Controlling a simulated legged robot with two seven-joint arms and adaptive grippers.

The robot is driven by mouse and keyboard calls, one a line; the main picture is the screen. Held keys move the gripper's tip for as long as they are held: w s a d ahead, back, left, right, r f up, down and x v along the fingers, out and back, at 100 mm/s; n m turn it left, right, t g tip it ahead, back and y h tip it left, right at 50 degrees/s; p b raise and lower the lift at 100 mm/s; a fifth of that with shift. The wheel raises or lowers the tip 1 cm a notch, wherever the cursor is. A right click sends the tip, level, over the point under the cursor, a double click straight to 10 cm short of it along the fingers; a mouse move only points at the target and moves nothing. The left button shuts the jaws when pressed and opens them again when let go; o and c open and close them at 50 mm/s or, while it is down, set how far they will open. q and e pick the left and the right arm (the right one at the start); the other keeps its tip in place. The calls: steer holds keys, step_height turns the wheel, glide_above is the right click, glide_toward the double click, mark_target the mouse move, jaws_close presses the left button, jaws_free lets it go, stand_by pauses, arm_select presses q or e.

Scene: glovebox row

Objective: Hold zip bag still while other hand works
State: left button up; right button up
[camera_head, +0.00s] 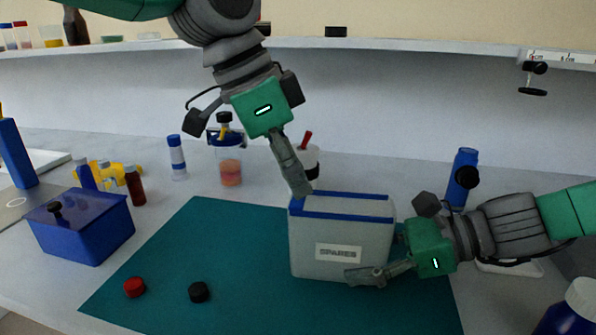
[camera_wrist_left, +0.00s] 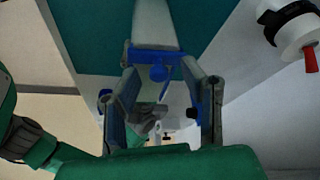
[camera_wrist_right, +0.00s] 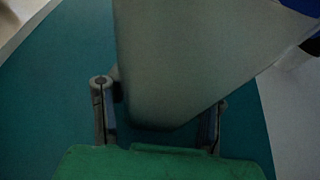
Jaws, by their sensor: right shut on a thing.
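The zip bag (camera_head: 335,240) is a pale grey pouch labelled "SPARES" with blue zip edges, standing upright on the teal mat (camera_head: 240,290). My right gripper (camera_head: 367,276) is shut on its lower front right part; the right wrist view shows the bag (camera_wrist_right: 195,60) between the fingers. My left gripper (camera_head: 303,188) points down at the bag's top left corner. In the left wrist view its fingers (camera_wrist_left: 158,75) are spread apart, with the blue zip edge (camera_wrist_left: 153,57) and a small blue round piece between them. Contact there cannot be told.
A red cap (camera_head: 134,287) and a black cap (camera_head: 199,292) lie on the mat's front left. A blue lidded box (camera_head: 80,228) stands left. Jars and bottles line the back, with a blue bottle (camera_head: 462,178) behind my right arm. A shelf (camera_head: 400,46) runs above.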

arm_select(q)
steer(key=shift+a, duration=0.1)
arm_select(e)
steer(key=shift+a+f, duration=0.1)
arm_select(q)
steer(key=shift+a+r, duration=0.1)
steer(key=shift+r, duration=0.25)
steer(key=v, duration=1.1)
arm_select(e)
steer(key=o, duration=1.9)
steer(key=shift+c, duration=0.2)
